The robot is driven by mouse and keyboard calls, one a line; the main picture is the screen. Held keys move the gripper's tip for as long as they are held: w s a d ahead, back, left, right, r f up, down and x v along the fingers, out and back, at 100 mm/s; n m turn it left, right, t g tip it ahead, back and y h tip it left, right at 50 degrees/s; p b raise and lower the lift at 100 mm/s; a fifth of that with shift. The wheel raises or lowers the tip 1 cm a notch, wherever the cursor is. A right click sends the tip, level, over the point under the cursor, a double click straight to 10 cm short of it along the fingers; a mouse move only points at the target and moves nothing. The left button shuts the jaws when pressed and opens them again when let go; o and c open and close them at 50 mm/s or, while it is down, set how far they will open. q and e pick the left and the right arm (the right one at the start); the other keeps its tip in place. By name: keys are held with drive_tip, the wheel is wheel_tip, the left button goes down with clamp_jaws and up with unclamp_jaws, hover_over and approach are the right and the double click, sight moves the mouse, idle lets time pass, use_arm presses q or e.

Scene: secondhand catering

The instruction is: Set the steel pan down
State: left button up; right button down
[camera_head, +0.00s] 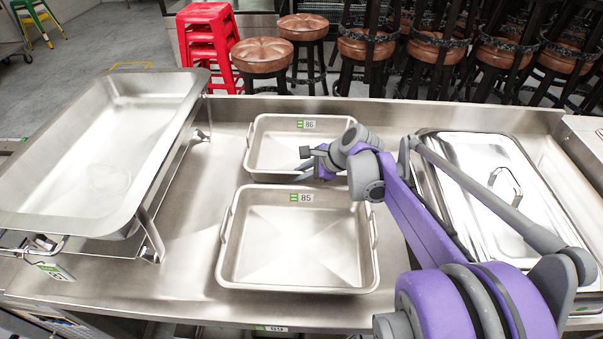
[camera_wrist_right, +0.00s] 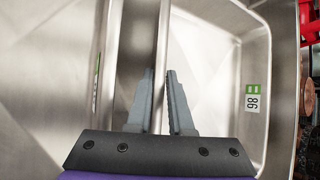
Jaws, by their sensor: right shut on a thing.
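A shallow steel pan with a green-marked label 86 (camera_head: 276,150) is at the back middle of the steel counter. My right gripper (camera_head: 304,167) reaches in from the right over its near side. In the right wrist view the fingers (camera_wrist_right: 158,78) are shut on the near rim of this pan (camera_wrist_right: 215,65). I cannot tell whether its base touches the counter. A second steel pan, labelled 85 (camera_head: 295,245), lies just in front, close to it; it also shows in the wrist view (camera_wrist_right: 50,90). My left gripper is not in view.
A large open steel chafing dish (camera_head: 110,130) on a stand fills the left. A lidded steel dish (camera_head: 480,180) is at the right, partly behind my arm. Bare counter (camera_head: 195,190) lies left of the pans. Stools (camera_head: 262,55) stand beyond the back ledge.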

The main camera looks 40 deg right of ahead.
drive_tip(key=shift+f, duration=0.1)
drive_tip(key=c, duration=0.8)
unclamp_jaws()
drive_tip(key=shift+s+r, duration=0.15)
drive_tip(key=shift+r, duration=0.2)
drive_tip(key=p+v, duration=0.1)
drive_tip(key=v, duration=1)
drive_tip(key=shift+s+d+r, duration=0.15)
drive_tip(key=shift+r, duration=0.05)
